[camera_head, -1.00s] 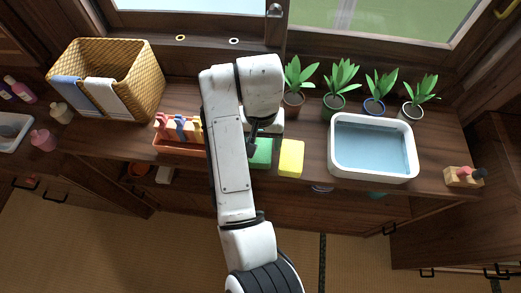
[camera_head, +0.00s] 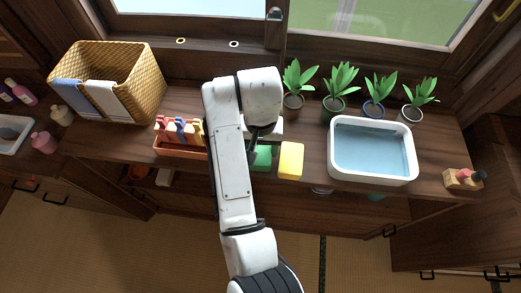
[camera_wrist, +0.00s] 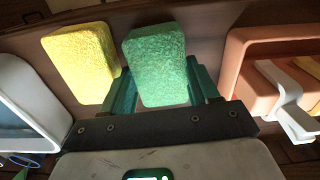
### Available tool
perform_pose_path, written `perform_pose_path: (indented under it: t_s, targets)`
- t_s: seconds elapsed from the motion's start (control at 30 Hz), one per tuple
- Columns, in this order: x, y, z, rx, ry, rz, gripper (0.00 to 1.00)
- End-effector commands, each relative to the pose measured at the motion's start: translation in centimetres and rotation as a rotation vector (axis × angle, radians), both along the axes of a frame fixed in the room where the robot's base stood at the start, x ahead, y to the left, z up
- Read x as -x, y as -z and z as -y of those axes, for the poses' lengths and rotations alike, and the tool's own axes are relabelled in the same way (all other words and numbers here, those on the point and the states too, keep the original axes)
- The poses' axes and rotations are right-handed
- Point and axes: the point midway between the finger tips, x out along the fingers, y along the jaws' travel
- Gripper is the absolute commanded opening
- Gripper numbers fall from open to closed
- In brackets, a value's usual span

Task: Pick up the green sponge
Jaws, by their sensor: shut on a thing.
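The green sponge (camera_head: 262,159) is beside the yellow sponge on the wooden counter, partly hidden by my arm in the head view. In the wrist view the green sponge (camera_wrist: 157,58) stands between the two fingers of my gripper (camera_wrist: 162,82), one on each side. My gripper is shut on it. I cannot tell whether the sponge is clear of the counter. The gripper's fingers are hidden behind my arm in the head view.
The yellow sponge (camera_head: 291,160) is close on the right, with a white basin of water (camera_head: 414,166) beyond. An orange tray (camera_head: 178,152) with clothespins is on the left, near a wicker basket (camera_head: 146,92). Potted plants (camera_head: 340,82) line the back.

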Motion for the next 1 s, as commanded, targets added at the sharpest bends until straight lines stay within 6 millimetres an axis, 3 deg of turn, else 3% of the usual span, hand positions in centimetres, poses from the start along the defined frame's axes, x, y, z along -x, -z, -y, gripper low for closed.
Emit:
perform_pose_path:
  t_s: [0.27,0.5,0.87,1.0]
  targets:
    - [0.0,-0.6,0.0,-0.001,0.001,0.001,0.32]
    - [-0.1,-3.4,0.0,-0.002,0.001,0.003,0.32]
    - [4.7,-9.9,1.0,-0.003,-0.002,0.001,0.32]
    - [7.2,-10.7,1.7,-0.001,-0.003,0.0,0.32]
